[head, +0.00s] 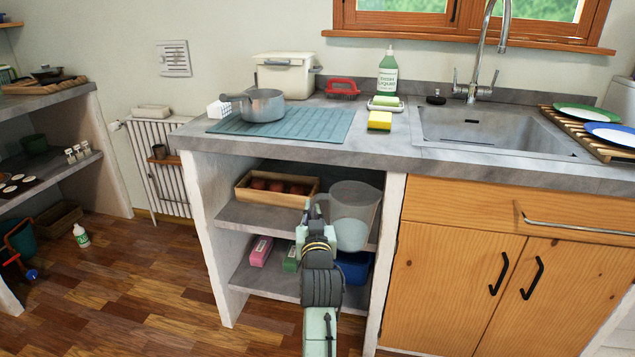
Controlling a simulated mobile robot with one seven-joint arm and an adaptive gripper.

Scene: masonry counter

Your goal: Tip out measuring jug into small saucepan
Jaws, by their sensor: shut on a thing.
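The measuring jug (354,215) is a clear, greyish plastic vessel, upright in front of the open shelf under the counter. My gripper (318,208) is at the jug's left side, shut on it; the fingertips are small and partly hidden by my arm. I cannot make out what is inside the jug. The small saucepan (264,106) is grey metal with its handle pointing left. It stands on the blue-green ribbed mat (318,124) on the countertop, above and to the left of the jug.
A wooden crate (240,193) of round brown things sits on the upper shelf. The counter edge (300,148) lies between jug and saucepan. The mat's right part is clear.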

